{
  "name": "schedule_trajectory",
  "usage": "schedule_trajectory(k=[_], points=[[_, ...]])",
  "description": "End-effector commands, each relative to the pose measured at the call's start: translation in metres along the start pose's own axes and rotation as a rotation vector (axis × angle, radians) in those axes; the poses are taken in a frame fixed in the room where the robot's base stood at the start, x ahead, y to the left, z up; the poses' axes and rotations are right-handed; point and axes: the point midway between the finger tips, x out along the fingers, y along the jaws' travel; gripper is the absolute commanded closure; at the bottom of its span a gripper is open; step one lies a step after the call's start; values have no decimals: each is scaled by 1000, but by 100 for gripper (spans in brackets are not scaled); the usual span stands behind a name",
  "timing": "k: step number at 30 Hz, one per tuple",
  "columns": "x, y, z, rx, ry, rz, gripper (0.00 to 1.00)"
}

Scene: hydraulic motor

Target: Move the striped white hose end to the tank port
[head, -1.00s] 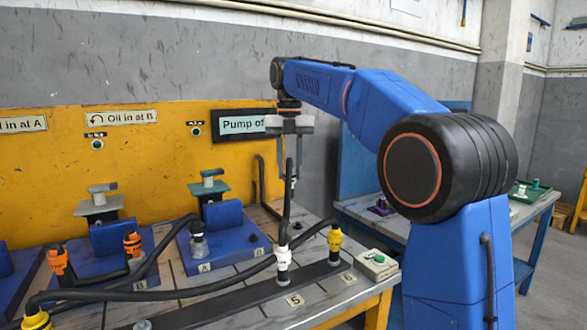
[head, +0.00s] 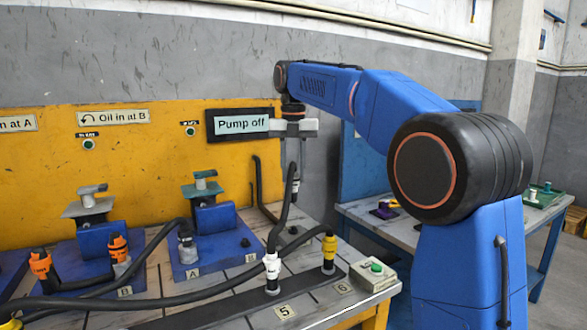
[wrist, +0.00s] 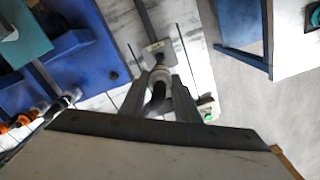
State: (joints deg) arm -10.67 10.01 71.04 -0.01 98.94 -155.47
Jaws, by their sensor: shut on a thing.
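My gripper (head: 296,165) is shut on a hose end (head: 296,185), a dark fitting with a pale band, held in the air above the right part of the bench. In the wrist view the hose end (wrist: 160,77) sits between the two fingers. Its black hose curves down to a white connector (head: 271,266) standing upright on the dark strip by label 5. Stripes are too small to make out. No port in view is labelled as the tank port, so I cannot tell which it is.
A yellow connector (head: 329,250) stands by label 6, with a black hose running left. A green-button box (head: 373,272) is at the bench's right corner. Blue motor stands (head: 222,247) and orange connectors (head: 118,247) are left. A second table (head: 425,233) stands behind right.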

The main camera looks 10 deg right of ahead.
Motion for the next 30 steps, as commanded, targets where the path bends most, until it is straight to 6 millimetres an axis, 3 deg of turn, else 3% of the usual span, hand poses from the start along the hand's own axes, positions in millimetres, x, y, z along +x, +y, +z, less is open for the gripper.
schedule_trajectory(k=[21, 30], points=[[58, 0, 0, 0, 1, 0, 100], [70, 0, 0, 0, 0, 0, 100]])
